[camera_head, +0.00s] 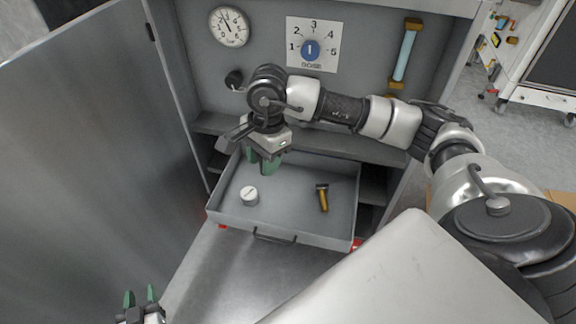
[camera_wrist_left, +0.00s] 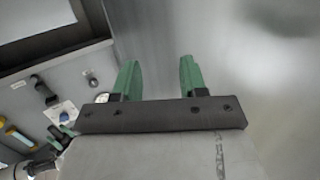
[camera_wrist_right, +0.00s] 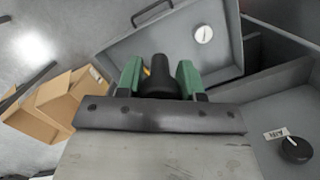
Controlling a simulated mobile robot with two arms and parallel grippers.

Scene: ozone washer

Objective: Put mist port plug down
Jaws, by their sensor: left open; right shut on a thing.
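My right gripper (camera_head: 264,162) hangs above the open grey drawer (camera_head: 290,237), fingers pointing down. In the right wrist view its green fingers are shut on a black plug (camera_wrist_right: 158,80) with a narrow top and wider body, which I take for the mist port plug. In the head view the plug is hidden by the gripper. My left gripper (camera_head: 140,297) is open and empty at the bottom left, well away from the drawer; its spread fingers also show in the left wrist view (camera_wrist_left: 159,80).
The drawer holds a white round cap (camera_head: 249,196) and a yellow-handled tool (camera_head: 322,198), with bare floor between them. Behind are a gauge (camera_head: 229,27), a blue dial (camera_head: 310,49) and a black knob (camera_head: 235,79). A large grey door (camera_head: 90,150) stands open at left. Cardboard boxes (camera_wrist_right: 62,102) lie beyond.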

